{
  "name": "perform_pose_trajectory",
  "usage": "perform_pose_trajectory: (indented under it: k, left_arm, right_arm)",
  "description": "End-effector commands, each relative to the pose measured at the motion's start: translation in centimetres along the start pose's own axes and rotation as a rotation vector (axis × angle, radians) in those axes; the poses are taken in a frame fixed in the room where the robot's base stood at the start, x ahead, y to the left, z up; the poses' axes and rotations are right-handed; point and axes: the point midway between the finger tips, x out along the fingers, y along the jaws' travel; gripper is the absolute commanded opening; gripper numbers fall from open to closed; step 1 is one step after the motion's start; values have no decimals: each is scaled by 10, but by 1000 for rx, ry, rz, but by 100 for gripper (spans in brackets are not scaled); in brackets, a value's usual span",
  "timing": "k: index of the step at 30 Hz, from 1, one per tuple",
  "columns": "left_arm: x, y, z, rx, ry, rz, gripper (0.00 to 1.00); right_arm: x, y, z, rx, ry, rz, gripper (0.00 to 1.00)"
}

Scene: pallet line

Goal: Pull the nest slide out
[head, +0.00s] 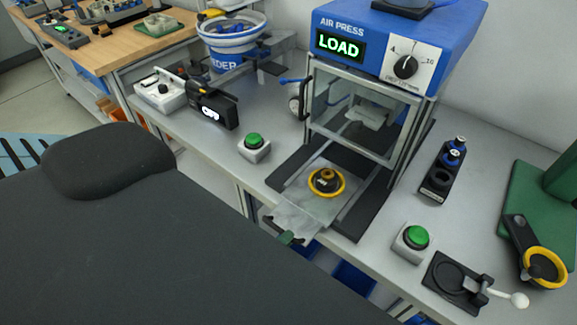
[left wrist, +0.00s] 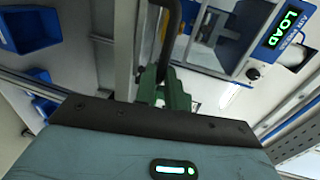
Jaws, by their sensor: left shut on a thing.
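The air press (head: 400,40) shows LOAD on its display. Its nest slide (head: 300,215) lies out in front of the press frame on dark rails, with its front end over the table's front edge. A round nest with a yellow ring (head: 326,182) sits on it. My left gripper (head: 287,238) is at the slide's front end, and only its green tips show past my dark arm. In the left wrist view, the green fingers (left wrist: 163,85) are shut on a dark bar-like handle (left wrist: 172,35). The handle is mostly hidden in the head view. My right gripper is not in view.
Green-button boxes stand left (head: 254,147) and right (head: 412,241) of the slide. A clamp fixture (head: 455,283) and a black holder with blue-topped parts (head: 441,175) are at right. A feeder bowl (head: 231,40) stands behind left. Blue bins (head: 352,277) sit below the table.

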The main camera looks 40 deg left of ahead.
Motion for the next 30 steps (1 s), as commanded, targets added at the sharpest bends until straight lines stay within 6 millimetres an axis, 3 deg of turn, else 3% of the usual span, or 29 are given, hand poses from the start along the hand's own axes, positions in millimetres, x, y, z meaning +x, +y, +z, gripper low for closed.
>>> perform_pose_trajectory:
  k: [17, 18, 23, 30]
  left_arm:
    - [-8, 2, -2, -6, 7, 1, 0]
    - [-8, 2, -3, -6, 7, 1, 12]
    - [-8, 2, -2, -4, 5, 1, 33]
    - [-7, 1, -1, -2, 2, -1, 33]
  right_arm:
    - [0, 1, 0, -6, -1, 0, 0]
    - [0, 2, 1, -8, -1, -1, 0]
    - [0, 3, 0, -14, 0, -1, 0]
    - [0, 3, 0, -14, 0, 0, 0]
